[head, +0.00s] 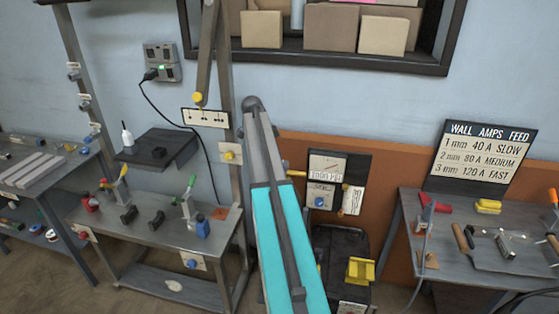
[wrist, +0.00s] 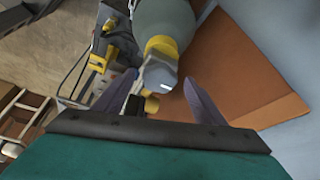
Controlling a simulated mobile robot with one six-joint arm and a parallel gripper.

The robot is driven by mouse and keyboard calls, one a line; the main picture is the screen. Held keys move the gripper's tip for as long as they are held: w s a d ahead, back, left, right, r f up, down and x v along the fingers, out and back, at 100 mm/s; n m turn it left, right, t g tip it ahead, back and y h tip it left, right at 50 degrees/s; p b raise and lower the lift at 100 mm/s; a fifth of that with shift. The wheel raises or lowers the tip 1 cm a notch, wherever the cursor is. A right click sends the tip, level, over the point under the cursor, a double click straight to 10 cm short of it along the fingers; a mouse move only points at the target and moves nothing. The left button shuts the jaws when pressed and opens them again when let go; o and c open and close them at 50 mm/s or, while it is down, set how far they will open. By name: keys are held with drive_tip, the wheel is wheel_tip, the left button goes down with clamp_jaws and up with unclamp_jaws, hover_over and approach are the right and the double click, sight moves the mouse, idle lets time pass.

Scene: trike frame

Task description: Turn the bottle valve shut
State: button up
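In the wrist view the grey-green bottle (wrist: 166,18) reaches in from the top, with a yellow collar (wrist: 163,46) and a pale metal fitting (wrist: 160,74) below it. A small yellow knob (wrist: 151,104), which looks like the valve, is at the fitting's lower end. My gripper (wrist: 158,85) is open. The knob and fitting show between its two fingers, nearer the left one; I cannot tell whether it touches. In the head view my teal arm covers the middle, and I cannot make out the bottle or the fingertips there.
A workbench (head: 160,238) with clamps is left, and a tool table (head: 480,262) is right. A post (head: 232,130) rises close by my arm.

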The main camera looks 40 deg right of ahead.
drive_tip(key=shift+r, duration=0.1)
drive_tip(key=b+v, duration=0.2)
drive_tip(key=v, duration=1.1)
drive_tip(key=shift+r, duration=0.3)
drive_tip(key=shift+w+a, duration=0.1)
drive_tip(key=w+a+f+n+t+y, duration=0.15)
drive_tip(key=a+f+n, duration=1.05)
drive_tip(key=a+f, duration=1.2)
drive_tip(key=s+a+f+n+y, duration=0.1)
drive_tip(key=s+a+f+n, duration=0.35)
drive_tip(key=a+f, duration=0.3)
drive_tip(key=s+a+f+n+t, duration=0.1)
drive_tip(key=s+a+f+n, duration=0.4)
drive_tip(key=a, duration=0.4)
drive_tip(key=s+a+f+n+y, duration=0.1)
drive_tip(key=s+a+f+n, duration=0.35)
drive_tip(key=a+f, duration=0.4)
drive_tip(key=s+f+g, duration=0.2)
drive_tip(key=s+f, duration=0.7)
drive_tip(key=s, duration=0.4)
drive_tip(key=s+f+g, duration=0.3)
drive_tip(key=s+f, duration=0.5)
drive_tip(key=s, duration=0.5)
drive_tip(key=shift+f+m, duration=0.4)
